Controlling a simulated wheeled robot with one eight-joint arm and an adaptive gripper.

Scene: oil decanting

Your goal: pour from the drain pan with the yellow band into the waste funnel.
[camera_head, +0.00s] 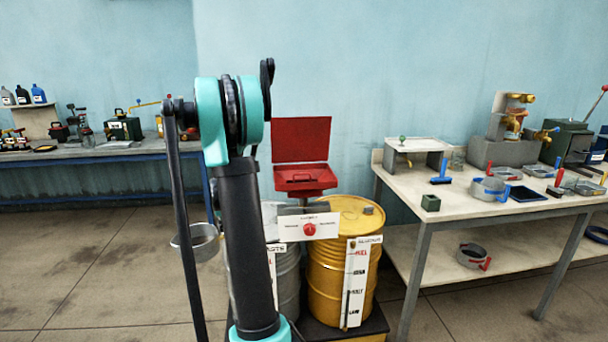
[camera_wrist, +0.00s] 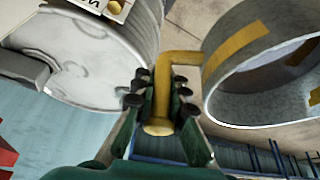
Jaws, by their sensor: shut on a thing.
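My gripper (camera_wrist: 158,105) is shut on the yellow handle of the drain pan with the yellow band (camera_wrist: 235,95) in the wrist view. The pan is grey, round and open, with yellow patches on its wall. In the head view a grey pan (camera_head: 205,247) hangs left of my arm, looking roughly level; my arm hides part of it and the gripper. The red funnel (camera_head: 302,178) with a raised square lid stands above the drums, to the right of the pan and apart from it. Whether the pan holds liquid is not visible.
A grey drum (camera_head: 286,280) with a partly hidden label and a yellow drum (camera_head: 328,265) stand side by side. A white panel with a red knob (camera_head: 309,229) is in front. The right workbench (camera_head: 458,205) holds other pans and tools. Floor at left is clear.

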